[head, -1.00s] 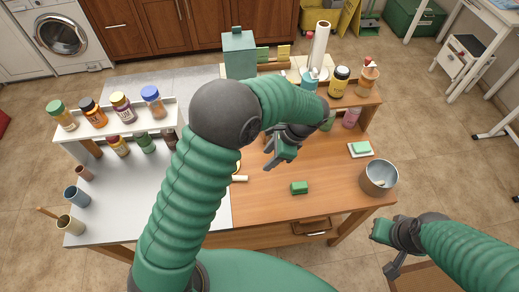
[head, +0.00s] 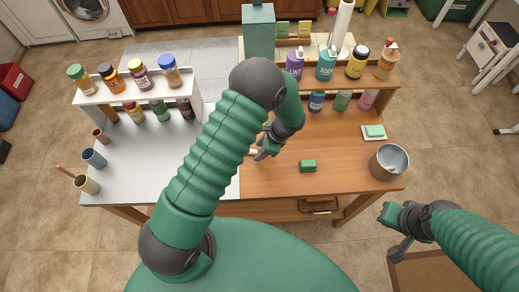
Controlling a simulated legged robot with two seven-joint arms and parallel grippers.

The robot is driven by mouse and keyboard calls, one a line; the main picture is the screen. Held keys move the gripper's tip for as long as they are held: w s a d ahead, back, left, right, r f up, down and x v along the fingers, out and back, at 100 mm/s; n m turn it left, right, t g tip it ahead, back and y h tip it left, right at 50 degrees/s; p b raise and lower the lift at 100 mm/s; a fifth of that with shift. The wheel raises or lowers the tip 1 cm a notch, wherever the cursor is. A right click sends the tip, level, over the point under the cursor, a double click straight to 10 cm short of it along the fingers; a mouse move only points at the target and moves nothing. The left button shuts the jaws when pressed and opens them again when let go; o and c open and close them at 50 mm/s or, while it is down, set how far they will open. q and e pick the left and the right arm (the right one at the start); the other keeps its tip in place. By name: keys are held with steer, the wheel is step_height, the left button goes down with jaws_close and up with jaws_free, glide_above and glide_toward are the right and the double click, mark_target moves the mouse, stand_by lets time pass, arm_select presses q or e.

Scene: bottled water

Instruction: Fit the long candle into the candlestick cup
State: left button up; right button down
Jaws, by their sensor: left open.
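My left gripper (head: 262,152) is open and low over the wooden tabletop, near the seam with the grey top. A short pale cream piece (head: 253,152), which looks like part of the long candle, shows beside its fingers; I cannot tell whether they touch. The candlestick cup does not show; my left arm covers part of the table there. My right gripper (head: 393,232) is open and empty, off the table's front right edge.
A green block (head: 308,166) lies right of my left gripper. A metal pot (head: 389,162) and a green sponge on a dish (head: 374,131) are at the right. Shelves with bottles (head: 326,64) and jars (head: 139,76) line the back. Wood in front of the block is clear.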

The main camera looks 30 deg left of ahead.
mark_target(252, 151)
arm_select(q)
steer(key=a, duration=0.1)
steer(key=a+f, duration=0.1)
steer(key=a, duration=0.1)
steer(key=shift+s+f, duration=0.15)
steer(key=shift+f, duration=0.15)
steer(key=shift+s+a, duration=0.1)
steer(key=shift+d+r, duration=0.1)
steer(key=shift+d, duration=0.65)
steer(key=c, duration=0.8)
jaws_close()
steer(key=shift+a, duration=0.3)
arm_select(e)
steer(key=shift+s+a+r, duration=0.1)
steer(key=shift+a+r, duration=0.05)
steer(key=shift+a, duration=0.45)
steer(key=shift+a+r, duration=0.1)
steer(key=shift+a, duration=0.45)
